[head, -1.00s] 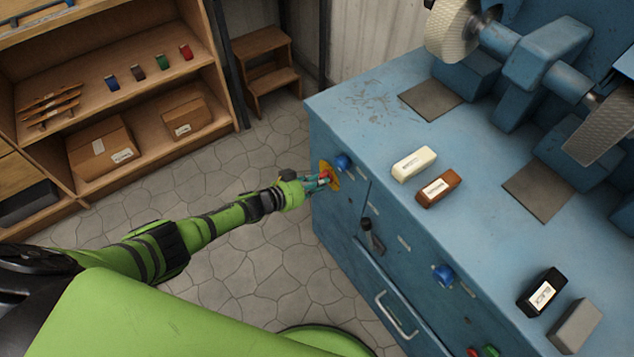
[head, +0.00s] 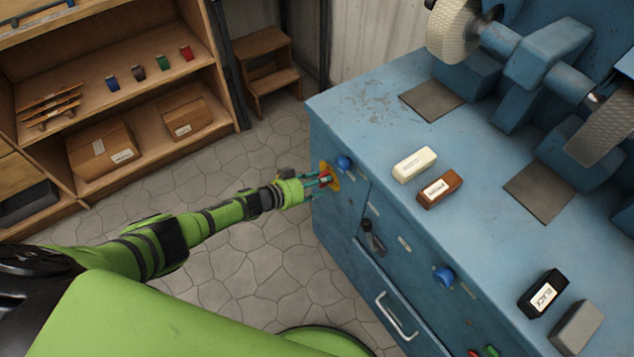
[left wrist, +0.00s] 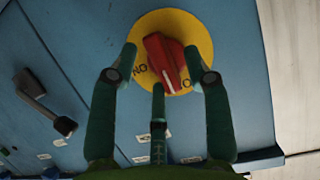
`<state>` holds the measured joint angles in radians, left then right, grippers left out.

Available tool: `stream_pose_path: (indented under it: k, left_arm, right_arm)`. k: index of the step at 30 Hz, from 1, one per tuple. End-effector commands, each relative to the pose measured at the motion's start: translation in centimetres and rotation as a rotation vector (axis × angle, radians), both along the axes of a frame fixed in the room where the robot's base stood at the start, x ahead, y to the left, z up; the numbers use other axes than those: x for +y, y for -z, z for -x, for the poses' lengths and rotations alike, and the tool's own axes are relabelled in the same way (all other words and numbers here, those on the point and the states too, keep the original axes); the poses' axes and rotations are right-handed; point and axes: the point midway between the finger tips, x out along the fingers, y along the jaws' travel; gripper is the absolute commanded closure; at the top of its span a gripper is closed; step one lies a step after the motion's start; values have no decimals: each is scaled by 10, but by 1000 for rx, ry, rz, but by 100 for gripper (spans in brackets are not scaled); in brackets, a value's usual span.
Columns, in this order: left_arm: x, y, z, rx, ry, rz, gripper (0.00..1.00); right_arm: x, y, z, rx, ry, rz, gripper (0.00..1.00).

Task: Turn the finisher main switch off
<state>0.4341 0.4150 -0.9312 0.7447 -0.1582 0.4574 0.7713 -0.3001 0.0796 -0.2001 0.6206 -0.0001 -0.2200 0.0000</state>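The main switch is a red rotary knob (left wrist: 166,62) with a white line, on a round yellow plate (left wrist: 203,38) on the blue finisher's side. The knob (head: 326,181) and plate (head: 335,172) also show in the head view, partly hidden by my fingers. In the left wrist view the white line points down the picture, between upside-down lettering reading ON and a partly hidden label starting with O. My left gripper (head: 319,181) is open at the switch, its teal fingers on either side of the knob. Contact is unclear. My right gripper is out of view.
The finisher top (head: 370,105) carries a cream block (head: 414,164) and a brown block (head: 439,188). A shelf unit (head: 222,92) and a wooden step (head: 262,52) stand behind open stone floor.

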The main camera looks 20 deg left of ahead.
Motion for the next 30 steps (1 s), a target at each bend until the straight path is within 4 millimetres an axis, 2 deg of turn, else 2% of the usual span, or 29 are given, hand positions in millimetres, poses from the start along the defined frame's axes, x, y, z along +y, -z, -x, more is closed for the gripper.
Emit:
stream_pose_path:
  k: [8,14,30]
  left_arm:
    - [2,0,2,1,0,-2,51]
    - [13,-5,14,1,0,-4,51]
    - [63,-40,79,2,0,-2,51]
  right_arm:
    - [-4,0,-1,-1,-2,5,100]
    - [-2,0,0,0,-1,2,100]
    - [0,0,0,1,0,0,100]
